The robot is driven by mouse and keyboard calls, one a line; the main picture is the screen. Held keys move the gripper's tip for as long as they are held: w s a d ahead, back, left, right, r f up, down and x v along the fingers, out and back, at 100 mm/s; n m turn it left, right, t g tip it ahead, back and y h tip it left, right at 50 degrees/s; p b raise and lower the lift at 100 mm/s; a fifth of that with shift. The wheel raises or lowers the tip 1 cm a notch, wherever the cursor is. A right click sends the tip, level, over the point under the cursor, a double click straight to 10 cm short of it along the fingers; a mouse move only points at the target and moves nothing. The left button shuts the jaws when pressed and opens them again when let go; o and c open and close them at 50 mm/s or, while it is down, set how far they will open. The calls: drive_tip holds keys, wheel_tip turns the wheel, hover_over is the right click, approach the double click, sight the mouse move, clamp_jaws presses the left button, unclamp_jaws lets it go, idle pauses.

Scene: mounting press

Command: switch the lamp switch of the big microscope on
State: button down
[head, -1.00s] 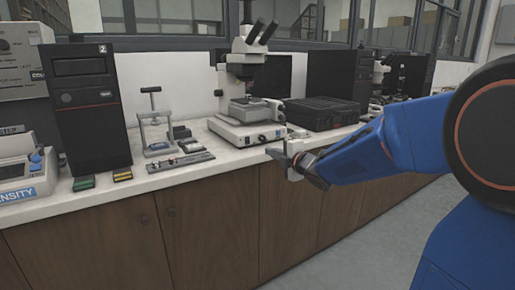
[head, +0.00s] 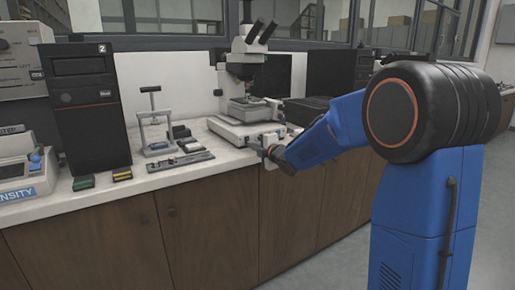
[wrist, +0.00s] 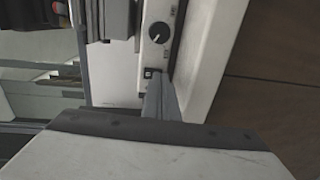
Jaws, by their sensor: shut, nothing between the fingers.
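The big microscope (head: 243,103) stands upright on the white bench, with a pale base and dark eyepieces. In the wrist view its base front (wrist: 155,55) carries a round black knob (wrist: 160,32). Below the knob is the small dark lamp switch (wrist: 149,74) with a light mark; whether it is on or off I cannot tell. My gripper (wrist: 158,84) is shut and empty, its fingertips just beside the switch; contact is unclear. In the head view my gripper (head: 262,140) is at the front of the base and hides part of it.
A small press stand (head: 156,125) and a flat grey tool strip (head: 181,161) lie left of the microscope. A black case (head: 305,108) is to its right, partly behind my arm. The bench's front edge (head: 205,171) runs below my gripper.

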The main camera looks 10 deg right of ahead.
drive_tip(key=shift+w+a, duration=0.1)
drive_tip(key=shift+w, duration=0.25)
drive_tip(key=shift+w+f, duration=0.1)
drive_tip(key=shift+w, duration=0.05)
idle(0.4)
